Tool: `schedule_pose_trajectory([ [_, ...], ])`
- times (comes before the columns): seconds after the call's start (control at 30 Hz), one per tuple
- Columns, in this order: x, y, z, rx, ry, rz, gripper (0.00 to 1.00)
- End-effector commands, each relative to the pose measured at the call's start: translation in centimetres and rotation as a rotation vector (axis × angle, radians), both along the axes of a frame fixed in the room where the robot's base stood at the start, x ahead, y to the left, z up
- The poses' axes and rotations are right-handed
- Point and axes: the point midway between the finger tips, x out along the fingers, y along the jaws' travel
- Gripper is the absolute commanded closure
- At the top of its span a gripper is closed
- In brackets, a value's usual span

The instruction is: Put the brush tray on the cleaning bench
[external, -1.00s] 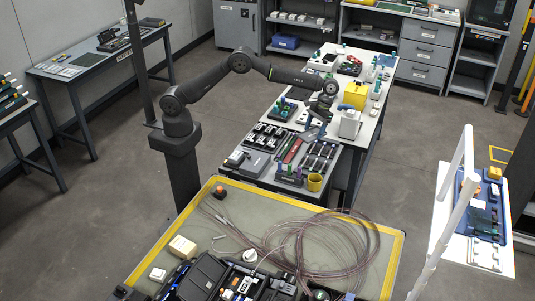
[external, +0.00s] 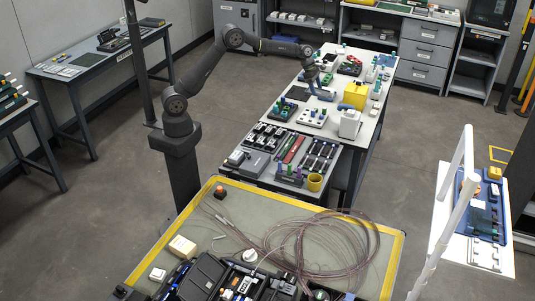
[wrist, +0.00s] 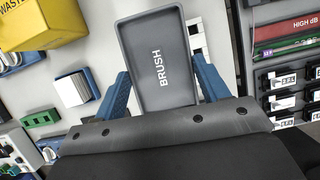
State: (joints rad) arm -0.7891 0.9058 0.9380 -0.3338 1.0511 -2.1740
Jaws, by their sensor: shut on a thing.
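The brush tray (wrist: 160,60) is a shallow dark grey tray lettered BRUSH. It is between the blue fingers of my gripper (wrist: 163,85) in the wrist view. My gripper is shut on it and holds it by its near end. In the external view my gripper (external: 318,82) is over the long white-topped bench (external: 318,133), with the tray (external: 325,95) below the fingers. I cannot tell whether the tray touches the bench top. No lettering naming the cleaning bench is readable.
A yellow waste bin (external: 356,95) and a white container (external: 350,123) stand on the white bench, right of the tray. A white rack with coloured items (external: 313,117) is nearer the front. Red and black cases (external: 294,149) lie on the bench in front.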

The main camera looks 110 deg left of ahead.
Motion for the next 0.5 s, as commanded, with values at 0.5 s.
schedule_pose_trajectory([
  [0.5,-1.0,2.3,-6.0,-0.002,0.001,0.051,0.57],
])
